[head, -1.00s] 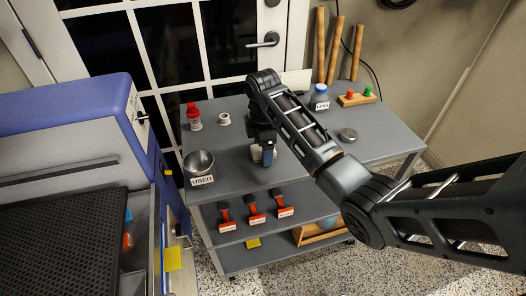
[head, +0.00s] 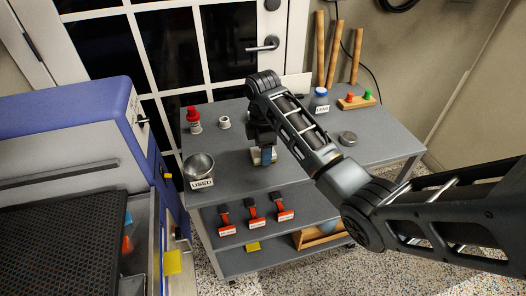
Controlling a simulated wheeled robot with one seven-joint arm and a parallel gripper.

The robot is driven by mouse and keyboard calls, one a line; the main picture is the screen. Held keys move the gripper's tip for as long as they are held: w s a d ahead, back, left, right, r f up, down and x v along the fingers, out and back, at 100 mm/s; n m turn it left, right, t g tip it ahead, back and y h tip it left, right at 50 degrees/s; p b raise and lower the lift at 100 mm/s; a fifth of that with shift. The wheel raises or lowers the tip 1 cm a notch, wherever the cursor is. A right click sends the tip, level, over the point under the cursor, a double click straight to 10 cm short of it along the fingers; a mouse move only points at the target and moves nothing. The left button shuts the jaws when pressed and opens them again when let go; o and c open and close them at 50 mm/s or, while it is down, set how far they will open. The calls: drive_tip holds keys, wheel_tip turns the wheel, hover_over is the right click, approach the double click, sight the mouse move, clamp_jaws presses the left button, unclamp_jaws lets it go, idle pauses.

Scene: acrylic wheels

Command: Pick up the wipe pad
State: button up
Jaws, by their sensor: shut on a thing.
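My gripper (head: 265,154) points down over the grey top of the cart, left of its middle. It is shut on a small pale pad with a blue part beside it, which I take as the wipe pad (head: 256,157). The pad is mostly hidden by the fingers and is small in the head view. I cannot tell whether it touches the cart top or hangs just above it.
The grey cart (head: 225,170) holds a bowl labelled USED (head: 199,168), a red-capped bottle (head: 194,120), a white ring-shaped piece (head: 224,122), a blue-capped jar (head: 320,99) and a round metal tin (head: 348,139). Red-handled tools (head: 253,216) sit below. A blue machine (head: 75,125) stands left.

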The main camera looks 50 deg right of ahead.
wheel_tip(320, 180, up, 4)
drive_tip(key=shift+d+f, duration=0.1)
drive_tip(key=s+d+r+p, duration=0.4)
drive_tip(key=s+d+r, duration=0.2)
drive_tip(key=s+d, duration=0.1)
drive_tip(key=shift+s+d+r, duration=0.3)
drive_tip(key=shift+s+r, duration=0.05)
drive_tip(key=shift+s, duration=0.45)
